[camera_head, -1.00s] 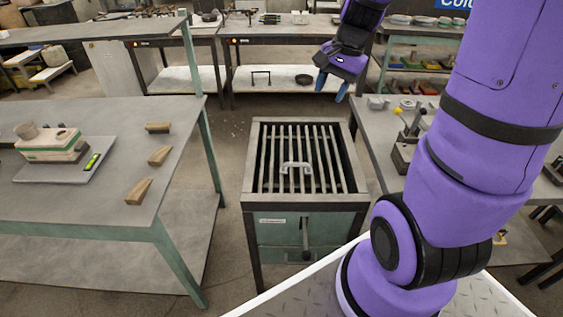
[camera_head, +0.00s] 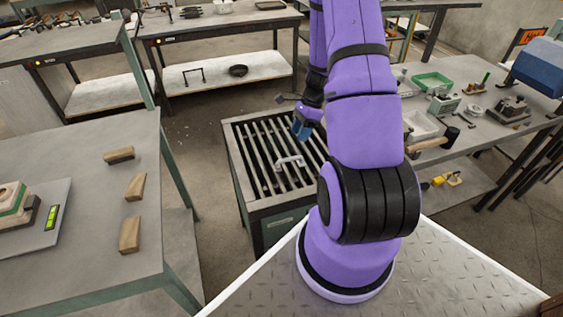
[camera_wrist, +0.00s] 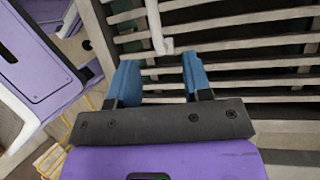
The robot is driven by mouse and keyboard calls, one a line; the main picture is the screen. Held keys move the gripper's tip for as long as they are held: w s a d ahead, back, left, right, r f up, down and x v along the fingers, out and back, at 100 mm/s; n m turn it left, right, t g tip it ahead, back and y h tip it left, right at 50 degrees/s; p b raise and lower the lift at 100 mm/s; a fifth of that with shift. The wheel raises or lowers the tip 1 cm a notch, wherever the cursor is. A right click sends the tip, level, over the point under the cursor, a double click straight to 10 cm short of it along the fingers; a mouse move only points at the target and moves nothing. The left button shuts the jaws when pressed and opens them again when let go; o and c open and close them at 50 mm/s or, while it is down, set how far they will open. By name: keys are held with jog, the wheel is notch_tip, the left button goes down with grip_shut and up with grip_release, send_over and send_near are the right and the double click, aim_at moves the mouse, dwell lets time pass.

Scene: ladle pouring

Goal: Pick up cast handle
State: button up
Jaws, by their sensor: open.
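The cast handle (camera_head: 290,162) is a pale grey bent bar lying on the slatted top of the grate box (camera_head: 238,160). In the wrist view, part of the handle (camera_wrist: 155,24) shows beyond the fingertips, with its bent end near the gap between them. My gripper (camera_head: 302,129) has blue fingers and is over the grate, beside the handle. In the wrist view, my gripper (camera_wrist: 161,72) is open with nothing between its fingers. My arm hides the right part of the grate box.
A left table (camera_head: 85,205) holds several wooden wedges (camera_head: 135,187) and a plate with a mould block. A right table (camera_head: 485,75) holds a green tray (camera_head: 432,81), a mallet (camera_head: 440,138) and other tools. Bare floor (camera_head: 195,130) lies between the left table and the box.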

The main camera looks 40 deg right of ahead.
aim_at(289, 159)
jog(key=x, duration=0.5)
jog(key=shift+f, duration=0.1)
jog(key=shift+a+x, duration=0.2)
jog(key=shift+x, duration=1.15)
jog(key=shift+a+x, duration=0.2)
jog(key=shift+x, duration=1.15)
jog(key=shift+s, duration=0.15)
grip_shut()
